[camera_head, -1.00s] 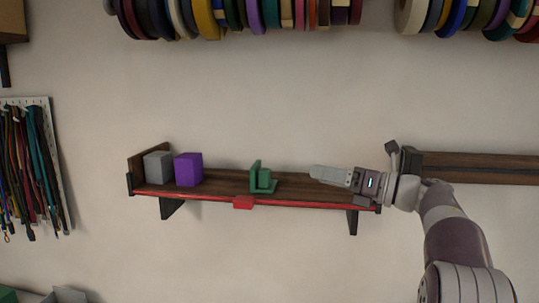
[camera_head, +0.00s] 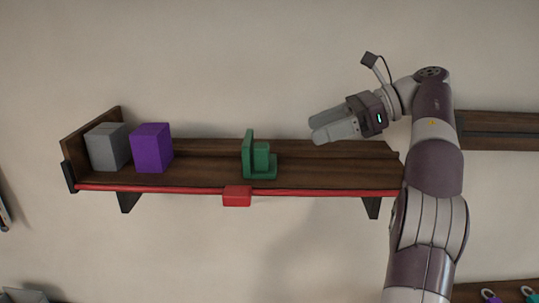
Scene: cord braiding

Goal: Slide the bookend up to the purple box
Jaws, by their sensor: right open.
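The green bookend (camera_head: 258,158) stands upright near the middle of the wooden shelf (camera_head: 205,173). The purple box (camera_head: 152,148) stands to its left, with a clear gap of bare shelf between them. A grey box (camera_head: 107,147) stands left of the purple box, close to the shelf's left end panel. My right gripper (camera_head: 315,132) is open and empty, right of the bookend and apart from it, with its fingers pointing left above the right part of the shelf. My left gripper is not in view.
A red strip runs along the shelf's front edge, with a red block (camera_head: 237,196) on it below the bookend. Dark brackets support the shelf. Another dark wooden shelf (camera_head: 498,130) is on the wall behind my right arm. The shelf right of the bookend is bare.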

